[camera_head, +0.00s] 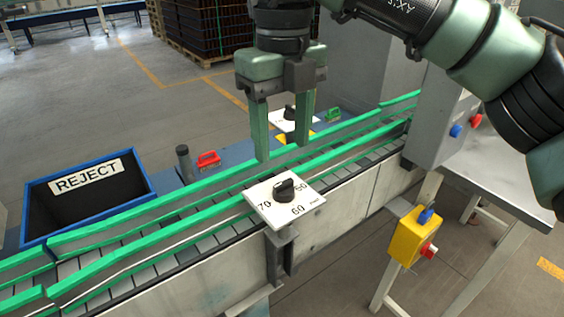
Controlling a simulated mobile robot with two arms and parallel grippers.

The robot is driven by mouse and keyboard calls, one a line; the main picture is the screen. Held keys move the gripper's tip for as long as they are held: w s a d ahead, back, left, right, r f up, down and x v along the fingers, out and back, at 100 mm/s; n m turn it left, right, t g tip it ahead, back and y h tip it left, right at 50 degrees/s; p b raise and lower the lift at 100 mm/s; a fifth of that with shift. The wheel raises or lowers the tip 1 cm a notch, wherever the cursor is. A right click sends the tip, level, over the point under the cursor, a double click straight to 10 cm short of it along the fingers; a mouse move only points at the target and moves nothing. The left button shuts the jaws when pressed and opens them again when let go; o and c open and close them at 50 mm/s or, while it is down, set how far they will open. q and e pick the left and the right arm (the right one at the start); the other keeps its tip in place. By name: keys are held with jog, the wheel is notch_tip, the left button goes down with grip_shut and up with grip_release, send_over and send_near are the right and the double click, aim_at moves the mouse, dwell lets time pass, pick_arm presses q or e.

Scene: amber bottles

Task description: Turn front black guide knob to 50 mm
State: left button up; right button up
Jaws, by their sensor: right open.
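The front black guide knob (284,190) sits on a white square dial plate (262,203) on the near side of the conveyor. The plate shows 70 at left, 60 at front and 50 at right. Which mark the knob points to is too small to tell. My right gripper (283,152) is open, fingers pointing down, above and slightly behind the front knob, apart from it. A second black knob (290,112) on a white plate shows between its fingers, on the far side. My left gripper is not in view.
Green-edged guide rails (165,205) run along the conveyor. A blue REJECT bin (140,188) stands at left behind it. A grey cabinet (440,120) and a yellow box with a red button (408,240) are at right. Space in front of the dial is open.

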aim_at(283, 182)
jog(key=f, duration=0.1)
jog(key=s+f, duration=0.1)
jog(key=f, duration=0.1)
jog(key=shift+s+d+f, duration=0.15)
jog(key=shift+s+d, duration=0.05)
jog(key=shift+s, duration=0.05)
jog(key=f, duration=0.3)
jog(key=shift+w+a+f+p, duration=0.15)
jog(key=shift+w+p, duration=0.15)
jog(key=shift+p, duration=0.05)
jog(key=shift+f, duration=0.2)
jog(key=shift+s+f, duration=0.1)
grip_shut()
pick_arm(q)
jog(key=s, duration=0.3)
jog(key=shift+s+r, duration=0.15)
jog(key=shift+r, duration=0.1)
